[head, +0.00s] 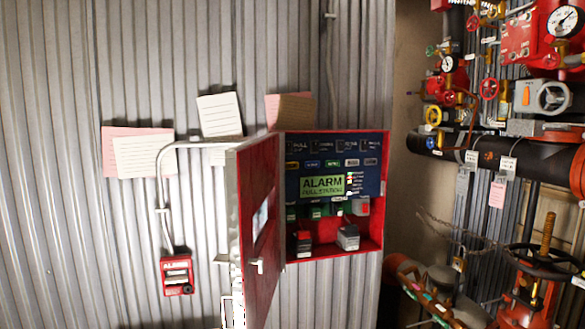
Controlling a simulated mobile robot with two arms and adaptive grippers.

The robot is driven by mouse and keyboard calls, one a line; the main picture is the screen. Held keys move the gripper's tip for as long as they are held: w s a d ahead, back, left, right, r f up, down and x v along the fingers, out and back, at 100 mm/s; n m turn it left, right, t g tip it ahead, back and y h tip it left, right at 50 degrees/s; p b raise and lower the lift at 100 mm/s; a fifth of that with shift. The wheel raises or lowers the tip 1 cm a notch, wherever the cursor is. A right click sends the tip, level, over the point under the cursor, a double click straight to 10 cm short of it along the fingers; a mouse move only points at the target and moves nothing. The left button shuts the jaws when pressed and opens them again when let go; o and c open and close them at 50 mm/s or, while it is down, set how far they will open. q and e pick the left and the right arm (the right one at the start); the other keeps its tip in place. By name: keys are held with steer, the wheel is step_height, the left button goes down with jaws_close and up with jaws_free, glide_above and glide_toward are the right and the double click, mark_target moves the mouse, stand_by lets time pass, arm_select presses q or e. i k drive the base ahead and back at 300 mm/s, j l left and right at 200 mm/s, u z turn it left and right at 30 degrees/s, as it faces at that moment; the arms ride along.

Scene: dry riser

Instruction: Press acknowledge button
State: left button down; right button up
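A red alarm panel box (383,196) is mounted on the corrugated wall, with its red door (258,240) swung open to the left. Inside is a dark blue panel face (362,187) with a lit green display (322,186) reading "ALARM" and a smaller second line. A row of small coloured buttons or labels (332,163) runs above the display. Green blocks (315,212) sit below it, and two grey and red switch-like parts (347,238) stand at the bottom. The lettering is too small to tell which is the acknowledge button. Neither of my grippers is in view.
A red pull station (177,275) with conduit hangs left of the door. Paper notes (220,115) are on the wall above. Red valves, a gauge (562,22) and a dark pipe (490,150) crowd the right side. The open door stands out at the panel's left.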

mark_target(289, 166)
steer(key=i+l+z, duration=0.55)
steer(key=i+l, duration=0.25)
steer(key=i, duration=0.1)
